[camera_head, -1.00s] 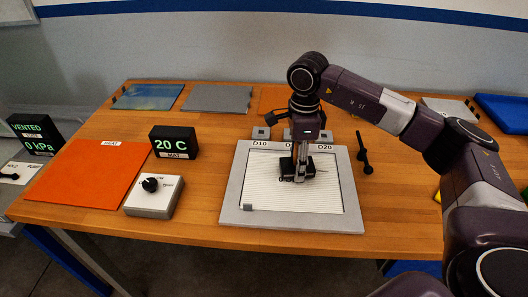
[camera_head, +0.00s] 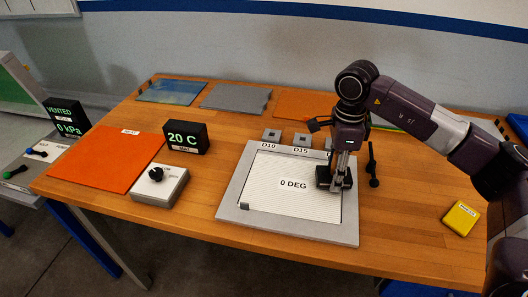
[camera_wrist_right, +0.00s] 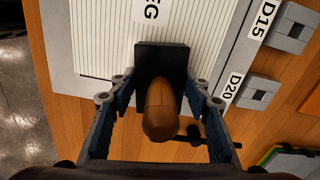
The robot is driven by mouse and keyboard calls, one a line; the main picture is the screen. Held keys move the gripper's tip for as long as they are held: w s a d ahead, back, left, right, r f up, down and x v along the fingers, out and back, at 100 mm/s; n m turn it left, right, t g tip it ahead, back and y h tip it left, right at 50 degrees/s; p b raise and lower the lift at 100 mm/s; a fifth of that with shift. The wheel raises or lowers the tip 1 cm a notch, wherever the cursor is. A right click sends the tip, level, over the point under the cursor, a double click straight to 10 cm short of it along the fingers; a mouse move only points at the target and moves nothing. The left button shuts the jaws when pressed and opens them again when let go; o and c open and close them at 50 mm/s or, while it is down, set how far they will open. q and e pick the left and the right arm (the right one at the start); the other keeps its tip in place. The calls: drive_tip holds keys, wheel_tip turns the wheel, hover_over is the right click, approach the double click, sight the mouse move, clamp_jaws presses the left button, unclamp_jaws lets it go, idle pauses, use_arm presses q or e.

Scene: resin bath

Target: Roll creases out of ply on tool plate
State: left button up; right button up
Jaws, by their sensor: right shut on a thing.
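The tool plate (camera_head: 228,209) is a grey square slab on the wooden table. The white, finely lined ply (camera_head: 280,210), labelled "0 DEG", lies on it; it also shows in the wrist view (camera_wrist_right: 98,40). No creases can be made out at this size. My right gripper (camera_head: 341,172) is shut on the brown, rounded handle (camera_wrist_right: 160,110) of a black block (camera_wrist_right: 161,60). The block (camera_head: 325,178) is at the ply's right edge, low over or touching the plate; contact cannot be told. The gripper hides part of that edge. My left gripper is not in view.
A black rod with knobs (camera_head: 372,168) lies right of the plate. Grey blocks (camera_head: 271,135) labelled D10, D15 and D20 line its back edge. A dial box (camera_head: 156,187), "20 C" display (camera_head: 186,138) and orange mat (camera_head: 105,160) are left. A yellow box (camera_head: 461,218) is right.

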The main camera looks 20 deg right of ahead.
drive_tip(key=r, duration=0.1)
drive_tip(key=r+p, duration=0.1)
drive_tip(key=r, duration=0.1)
drive_tip(key=r+p, duration=0.1)
drive_tip(key=shift+w+a+r, duration=0.25)
drive_tip(key=shift+a+r, duration=0.1)
drive_tip(key=shift+s+d+r+p, duration=0.1)
drive_tip(key=shift+d+r+p, duration=0.1)
drive_tip(key=shift+r+p, duration=0.7)
drive_tip(key=shift+a+r, duration=0.1)
drive_tip(key=shift+r, duration=0.55)
